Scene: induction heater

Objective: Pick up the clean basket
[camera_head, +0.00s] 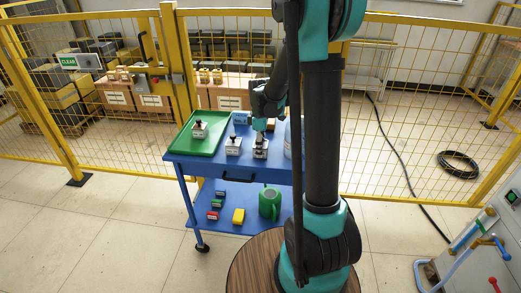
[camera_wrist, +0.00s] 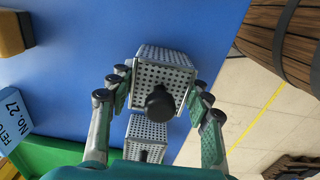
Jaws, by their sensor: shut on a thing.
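A perforated metal basket (camera_wrist: 165,66) with a black knob is between the fingers of my gripper (camera_wrist: 159,88) in the wrist view. The fingers press on its two sides. In the head view this basket (camera_head: 260,153) is at the right of the blue cart's top, under my gripper (camera_head: 260,141). I cannot tell whether it is clear of the surface. A second basket (camera_head: 234,147) stands just to its left; it also shows in the wrist view (camera_wrist: 147,132). A third basket (camera_head: 200,130) is on the green tray (camera_head: 213,148). No label marks the held basket as clean.
A white container (camera_head: 288,140) is right of the held basket, partly behind my arm. A yellow mesh fence stands behind the cart.

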